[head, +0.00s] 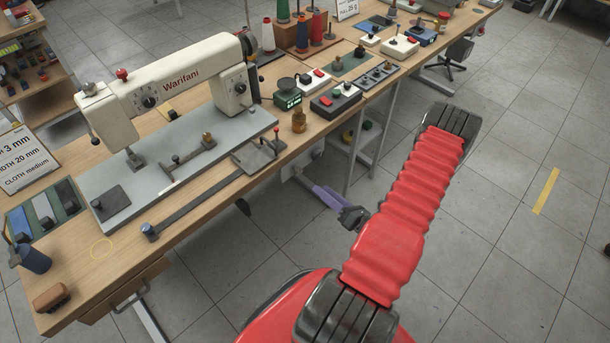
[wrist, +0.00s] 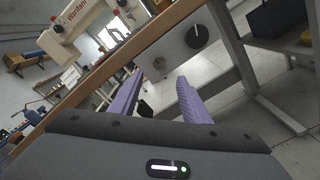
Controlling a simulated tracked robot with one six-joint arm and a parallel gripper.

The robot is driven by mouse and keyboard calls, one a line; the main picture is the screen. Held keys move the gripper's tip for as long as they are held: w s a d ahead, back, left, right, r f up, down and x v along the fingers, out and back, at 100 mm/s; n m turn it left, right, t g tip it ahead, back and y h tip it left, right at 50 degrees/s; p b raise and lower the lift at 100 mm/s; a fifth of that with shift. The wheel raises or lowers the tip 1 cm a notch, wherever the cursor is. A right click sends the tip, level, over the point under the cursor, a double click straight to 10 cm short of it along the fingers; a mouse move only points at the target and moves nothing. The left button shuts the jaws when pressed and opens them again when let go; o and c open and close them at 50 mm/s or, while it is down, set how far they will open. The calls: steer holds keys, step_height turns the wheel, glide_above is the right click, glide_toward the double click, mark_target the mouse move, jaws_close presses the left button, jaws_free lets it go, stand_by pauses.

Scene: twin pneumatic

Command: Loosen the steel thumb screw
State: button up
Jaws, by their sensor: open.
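My gripper (head: 318,191) has purple fingers, held apart with nothing between them, beside the bench's front edge. In the wrist view my gripper (wrist: 160,92) points at a pale panel (wrist: 178,58) under the bench. The panel carries a dark dial (wrist: 196,36) with a white mark and a smaller round grey knob (wrist: 159,64). On the sewing machine bed in the head view, a guide bar (head: 190,154) carries a brass-coloured knob (head: 207,138) and a small dark grey post (head: 175,158). I cannot tell which fitting is the steel thumb screw. My gripper touches none of these.
The cream sewing machine (head: 180,77) stands on the wooden bench (head: 225,182). Small boxes (head: 336,99), a brass bottle-like piece (head: 299,121) and thread spools crowd the right part. Bench legs stand near my gripper.

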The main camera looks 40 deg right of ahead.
mark_target(300, 172)
steer(key=shift+w+a, duration=0.2)
steer(key=shift+w, duration=4.9)
steer(key=shift+c, duration=0.4)
steer(key=c, duration=0.9)
steer(key=shift+d, duration=0.25)
steer(key=shift+c, duration=0.3)
steer(key=shift+a, duration=0.15)
